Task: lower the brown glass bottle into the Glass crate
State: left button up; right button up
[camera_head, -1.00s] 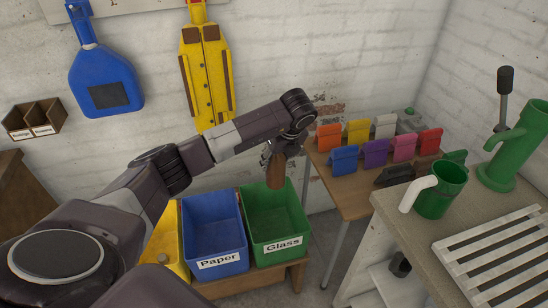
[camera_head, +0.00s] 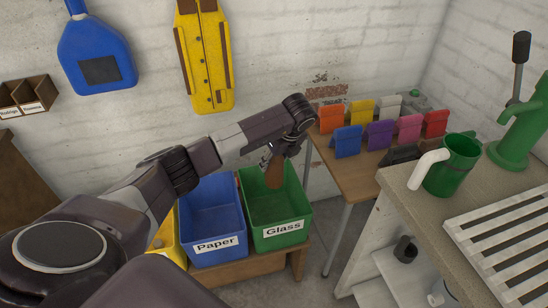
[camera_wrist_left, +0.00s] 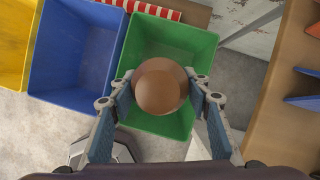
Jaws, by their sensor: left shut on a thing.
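The brown glass bottle (camera_head: 274,172) is held by my left gripper (camera_head: 279,149) over the green Glass crate (camera_head: 283,232) in the head view. The bottle hangs down at the crate's opening; how deep its lower end sits is hard to tell. In the left wrist view, the bottle (camera_wrist_left: 160,86) shows as a round brown end between the two fingers of the left gripper (camera_wrist_left: 161,98), with the green crate (camera_wrist_left: 193,52) behind and around it. The crate's inside looks empty where it shows. My right gripper is not in view.
The blue Paper crate (camera_head: 216,246) stands directly left of the Glass crate, with a yellow crate (camera_head: 168,241) beyond it. The crates stand on a wooden bench (camera_head: 245,268). A wooden table (camera_head: 352,180) with colored clips and a counter (camera_head: 420,206) with a green mug (camera_head: 453,166) stand to the right.

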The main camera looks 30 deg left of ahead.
aim_at(273, 182)
pick_arm(q)
jog(key=shift+w+a, duration=0.1)
jog(key=shift+a, duration=0.05)
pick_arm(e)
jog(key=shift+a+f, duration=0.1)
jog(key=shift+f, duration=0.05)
pick_arm(q)
jog(key=shift+a, duration=0.25)
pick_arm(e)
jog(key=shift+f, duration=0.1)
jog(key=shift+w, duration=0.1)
pick_arm(q)
jog(key=shift+f+b, duration=1.65)
jog(key=shift+f, duration=0.25)
jog(key=shift+f+b, duration=2.6)
jog(key=shift+f, duration=1.05)
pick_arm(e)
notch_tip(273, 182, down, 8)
pick_arm(q)
notch_tip(273, 182, down, 8)
jog(key=b, duration=0.6)
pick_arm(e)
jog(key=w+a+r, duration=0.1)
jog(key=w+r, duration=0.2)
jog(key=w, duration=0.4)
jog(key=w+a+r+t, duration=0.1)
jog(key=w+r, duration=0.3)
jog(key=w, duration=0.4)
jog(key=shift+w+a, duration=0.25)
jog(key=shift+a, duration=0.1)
